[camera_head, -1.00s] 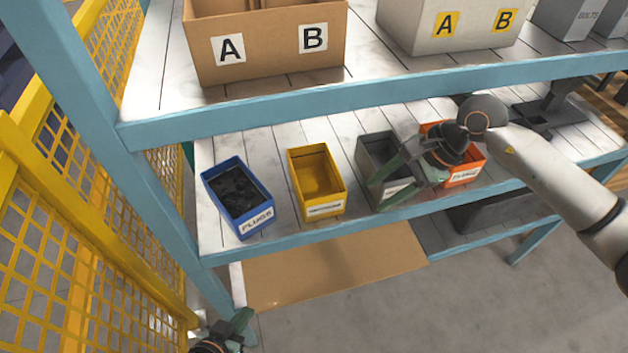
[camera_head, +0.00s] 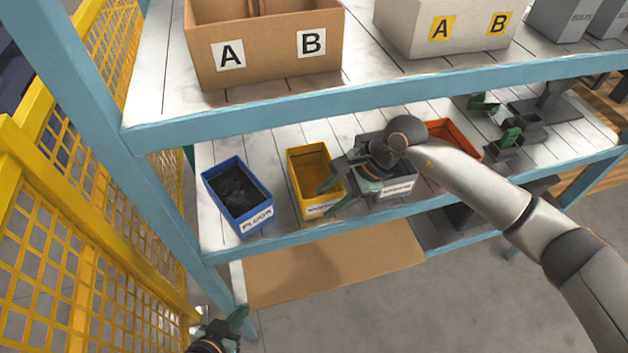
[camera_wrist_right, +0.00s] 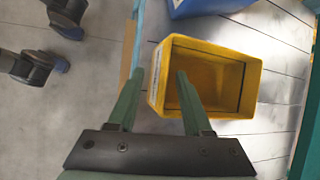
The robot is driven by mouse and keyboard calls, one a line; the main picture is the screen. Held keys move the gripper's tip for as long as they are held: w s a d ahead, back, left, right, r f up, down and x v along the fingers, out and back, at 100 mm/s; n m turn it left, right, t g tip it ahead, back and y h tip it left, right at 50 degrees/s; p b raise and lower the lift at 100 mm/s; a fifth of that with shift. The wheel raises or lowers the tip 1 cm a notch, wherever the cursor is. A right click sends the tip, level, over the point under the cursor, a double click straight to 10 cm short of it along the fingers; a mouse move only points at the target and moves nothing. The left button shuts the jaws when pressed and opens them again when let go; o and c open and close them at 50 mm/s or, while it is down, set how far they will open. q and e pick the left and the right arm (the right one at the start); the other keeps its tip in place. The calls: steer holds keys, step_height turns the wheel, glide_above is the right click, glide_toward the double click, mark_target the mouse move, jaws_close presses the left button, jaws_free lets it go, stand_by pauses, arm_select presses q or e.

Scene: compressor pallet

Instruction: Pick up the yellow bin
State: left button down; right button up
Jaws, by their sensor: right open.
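The yellow bin (camera_head: 309,166) stands on the lower shelf between a blue bin and a grey bin. It looks empty, and a white label is on its front wall. It also shows in the right wrist view (camera_wrist_right: 246,90). My right gripper (camera_head: 323,202) is open and empty at the bin's front right. In the right wrist view (camera_wrist_right: 160,75), one finger overlaps the bin's opening and the other lies outside the labelled wall, with that wall between them. I cannot tell the height gap. My left gripper (camera_head: 232,325) is partly cut off at the bottom edge.
The blue bin (camera_head: 211,176) with dark plugs is left of the yellow bin. The grey bin (camera_head: 399,188) is close on its right, partly behind my right arm, then an orange bin (camera_head: 462,138). The upper shelf's blue beam (camera_head: 300,105) runs above; yellow mesh fencing (camera_head: 60,220) stands left.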

jaws_close()
stand_by(1.4)
